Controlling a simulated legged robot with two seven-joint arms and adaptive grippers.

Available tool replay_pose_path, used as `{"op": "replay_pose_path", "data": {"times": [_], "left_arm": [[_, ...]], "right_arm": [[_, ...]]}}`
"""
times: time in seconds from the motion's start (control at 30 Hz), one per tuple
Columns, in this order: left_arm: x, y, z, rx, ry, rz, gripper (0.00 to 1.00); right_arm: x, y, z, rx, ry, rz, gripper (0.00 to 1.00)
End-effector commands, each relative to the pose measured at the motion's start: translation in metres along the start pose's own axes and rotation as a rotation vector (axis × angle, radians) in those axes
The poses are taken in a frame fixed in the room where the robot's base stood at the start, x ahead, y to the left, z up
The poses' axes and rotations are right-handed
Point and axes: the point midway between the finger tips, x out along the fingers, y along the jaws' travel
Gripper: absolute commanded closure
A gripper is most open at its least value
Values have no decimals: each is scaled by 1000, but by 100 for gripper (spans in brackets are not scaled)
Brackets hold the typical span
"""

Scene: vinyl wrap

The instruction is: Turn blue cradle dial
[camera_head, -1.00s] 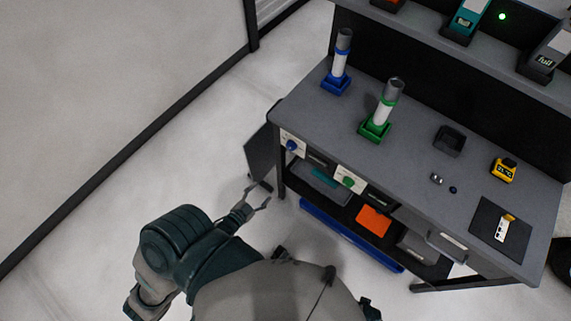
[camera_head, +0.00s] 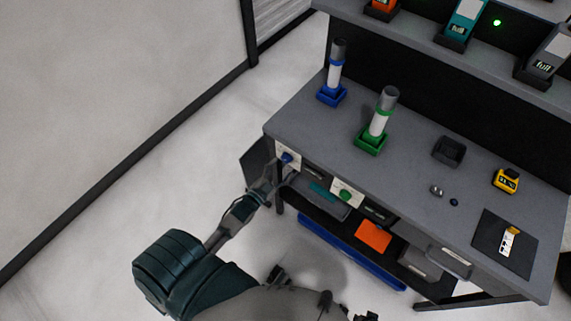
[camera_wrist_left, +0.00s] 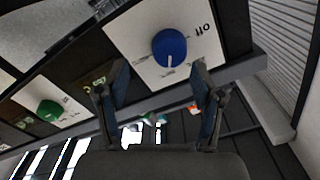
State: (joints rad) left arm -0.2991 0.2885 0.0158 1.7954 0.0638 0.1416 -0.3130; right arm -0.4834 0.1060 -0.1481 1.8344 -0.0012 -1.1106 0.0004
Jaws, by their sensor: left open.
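The blue dial (camera_head: 287,157) sits on a white panel at the front left edge of the bench, below the blue cradle (camera_head: 331,96) that holds a white and grey cylinder. In the left wrist view the blue dial (camera_wrist_left: 169,47) is straight ahead, with a white pointer line toward the bottom and printed marks beside it. My left gripper (camera_head: 277,172) is close to the dial. Its fingers, seen in the left wrist view (camera_wrist_left: 160,80), are open, one to each side and slightly short of the dial, with nothing between them. My right gripper is not clearly seen.
A green dial (camera_head: 345,196) is on a second panel to the right, below the green cradle (camera_head: 370,143) with its cylinder. A shelf under the bench holds bins and an orange item (camera_head: 373,236). Floor left of the bench is clear.

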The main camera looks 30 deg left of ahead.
Motion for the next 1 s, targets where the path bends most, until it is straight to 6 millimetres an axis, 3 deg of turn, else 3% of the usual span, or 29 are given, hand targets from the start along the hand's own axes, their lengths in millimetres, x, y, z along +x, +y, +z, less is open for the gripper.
{"op": "replay_pose_path", "data": {"times": [0.2, 0.53, 0.8, 1.0], "left_arm": [[24, -3, 5, -6, -2, -1, 33], [28, 2, -2, 5, -1, 0, 33], [28, 2, 0, 0, -1, 2, 94], [28, 3, 2, -4, -4, 6, 94]], "right_arm": [[-6, 0, -3, 0, 2, 1, 60], [-10, -3, -7, 3, 10, -6, 60], [-8, 3, -4, 1, 5, 4, 60], [-8, 5, -4, 0, 4, 7, 60]]}}
